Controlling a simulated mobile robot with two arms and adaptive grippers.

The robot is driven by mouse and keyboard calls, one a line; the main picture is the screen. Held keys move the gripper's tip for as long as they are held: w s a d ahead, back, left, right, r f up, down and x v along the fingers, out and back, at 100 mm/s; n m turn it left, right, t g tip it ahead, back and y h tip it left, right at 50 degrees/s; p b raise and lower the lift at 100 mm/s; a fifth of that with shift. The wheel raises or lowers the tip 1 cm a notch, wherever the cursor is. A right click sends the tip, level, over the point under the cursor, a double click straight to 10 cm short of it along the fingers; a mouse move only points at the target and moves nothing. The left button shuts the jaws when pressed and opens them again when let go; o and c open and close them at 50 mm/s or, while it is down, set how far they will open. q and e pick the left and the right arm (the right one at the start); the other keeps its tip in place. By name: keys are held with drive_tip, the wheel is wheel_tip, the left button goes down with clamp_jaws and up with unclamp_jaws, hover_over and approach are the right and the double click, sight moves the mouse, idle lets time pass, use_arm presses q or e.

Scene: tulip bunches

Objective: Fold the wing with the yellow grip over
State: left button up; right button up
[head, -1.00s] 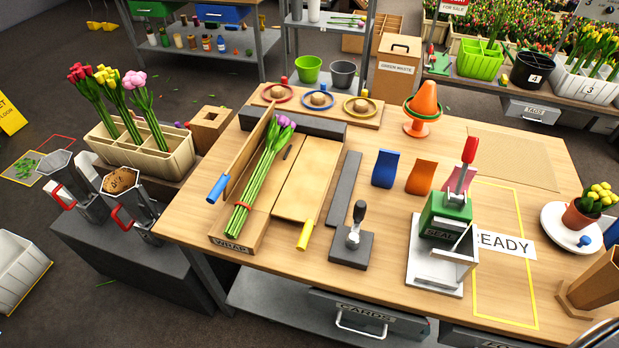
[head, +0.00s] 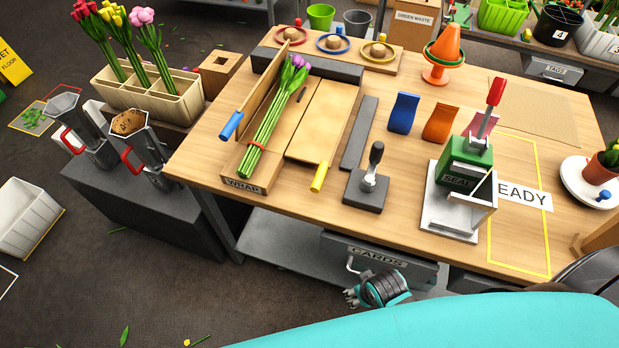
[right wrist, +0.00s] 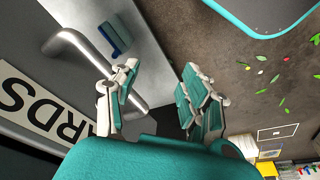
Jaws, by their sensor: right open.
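The wrap board (head: 237,184) lies on the workbench. Its wing with the yellow grip (head: 319,176) lies flat, opened out to the right; the wing is a plain tan panel (head: 326,118). The wing with the blue grip (head: 231,125) stands tilted up on the left. Purple tulips (head: 275,117) with a red band lie between the wings. My right gripper (head: 372,291) is low in front of the bench by the CARDS drawer, away from the wing. In the right wrist view the right gripper (right wrist: 158,98) is open and empty, near the drawer handle (right wrist: 100,65). My left gripper is out of view.
Right of the wing are a dark bar (head: 359,132), a grey stand with a black knob (head: 368,184) and a green press with a red lever (head: 467,170). The CARDS drawer (head: 378,262) hangs under the bench's front edge.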

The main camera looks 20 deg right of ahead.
drive_tip(key=w+r+b+v, duration=0.1)
drive_tip(key=w+b+v, duration=0.15)
drive_tip(key=v, duration=1.25)
wheel_tip(320, 180, up, 22)
drive_tip(key=m+g+y, duration=0.1)
drive_tip(key=m+y, duration=0.1)
drive_tip(key=m, duration=0.7)
hover_over(320, 175)
drive_tip(key=s+d, duration=0.2)
drive_tip(key=d, duration=0.1)
drive_tip(key=x, duration=1.7)
drive_tip(key=shift+s+d+f+p, duration=0.2)
drive_tip(key=shift+p, duration=0.2)
drive_tip(key=shift+c, duration=0.4)
clamp_jaws()
